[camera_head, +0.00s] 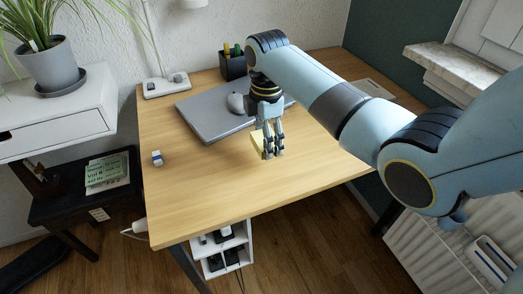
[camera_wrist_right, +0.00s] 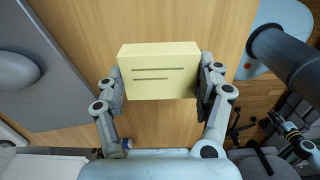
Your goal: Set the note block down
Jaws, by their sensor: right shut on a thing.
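The note block (camera_wrist_right: 158,72) is pale yellow with two dark lines on its face. My right gripper (camera_wrist_right: 160,80) is shut on it, one finger on each side, in the right wrist view. In the head view the note block (camera_head: 257,142) shows partly behind the fingers of my right gripper (camera_head: 268,146), over the wooden desk (camera_head: 190,190). I cannot tell whether the block touches the desk. My left gripper is not in view.
A grey closed laptop (camera_head: 205,122) with a mouse (camera_head: 236,103) on it lies behind the gripper. A black pen cup (camera_head: 232,67) stands at the back, and a small blue-and-white object (camera_head: 157,158) lies at the left. The desk's front is clear.

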